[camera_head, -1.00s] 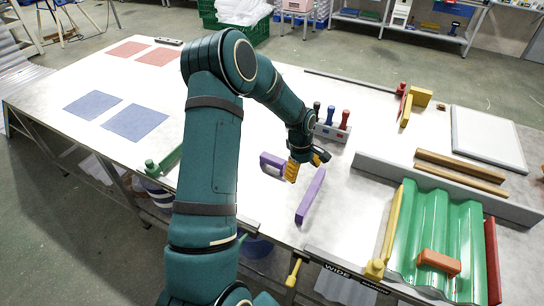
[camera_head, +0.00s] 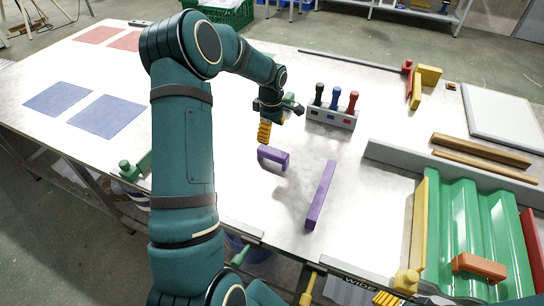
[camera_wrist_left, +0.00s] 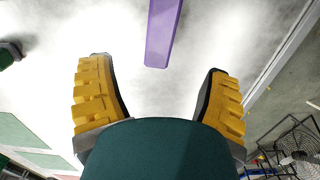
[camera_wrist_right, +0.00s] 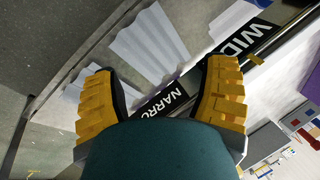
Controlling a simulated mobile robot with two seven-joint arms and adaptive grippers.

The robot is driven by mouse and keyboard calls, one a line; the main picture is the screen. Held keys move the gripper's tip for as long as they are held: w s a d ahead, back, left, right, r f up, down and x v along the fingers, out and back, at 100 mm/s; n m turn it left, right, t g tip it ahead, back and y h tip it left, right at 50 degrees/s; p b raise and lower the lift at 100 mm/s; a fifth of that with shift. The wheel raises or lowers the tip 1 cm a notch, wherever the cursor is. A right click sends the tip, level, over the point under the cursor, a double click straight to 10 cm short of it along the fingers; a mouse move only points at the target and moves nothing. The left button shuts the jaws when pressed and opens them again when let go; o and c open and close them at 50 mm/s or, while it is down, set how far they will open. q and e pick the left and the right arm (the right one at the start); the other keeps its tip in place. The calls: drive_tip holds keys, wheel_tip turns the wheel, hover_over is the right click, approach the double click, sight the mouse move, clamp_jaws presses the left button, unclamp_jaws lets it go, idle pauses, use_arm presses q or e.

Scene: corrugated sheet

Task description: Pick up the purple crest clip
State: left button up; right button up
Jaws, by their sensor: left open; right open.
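A purple arch-shaped clip (camera_head: 273,156) stands on the table in the head view, near a separate long purple bar (camera_head: 320,195) to its right. My left gripper (camera_head: 264,132) has yellow ridged fingers and hangs just behind the arch in the picture, apart from it and empty. In the left wrist view its fingers (camera_wrist_left: 160,95) are spread wide. A purple piece (camera_wrist_left: 163,35) lies ahead of them; I cannot tell which one. My right gripper (camera_wrist_right: 160,95) is open and empty in the right wrist view, by the table's labelled front edge. Only a bit of it shows in the head view (camera_head: 385,298).
A rack (camera_head: 332,116) with black, blue and red handles stands behind the bar. On the right, an orange piece (camera_head: 479,267) sits on a green corrugated sheet (camera_head: 458,215), with a grey rail (camera_head: 400,158) behind. Blue mats (camera_head: 106,116) lie left. Clear table surrounds the purple pieces.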

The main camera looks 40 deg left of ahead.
sight(273, 151)
use_arm(q)
wheel_tip(273, 151, down, 6)
drive_tip(key=shift+b, duration=0.35)
drive_tip(key=shift+d+f+b, duration=0.15)
drive_tip(key=shift+f+b, duration=0.05)
drive_tip(key=shift+f, duration=1.1)
drive_tip(key=shift+d+f+b, duration=0.15)
drive_tip(key=shift+f+b, duration=0.05)
drive_tip(key=shift+f, duration=1.1)
drive_tip(key=shift+c, duration=0.3)
drive_tip(key=c, duration=1.3)
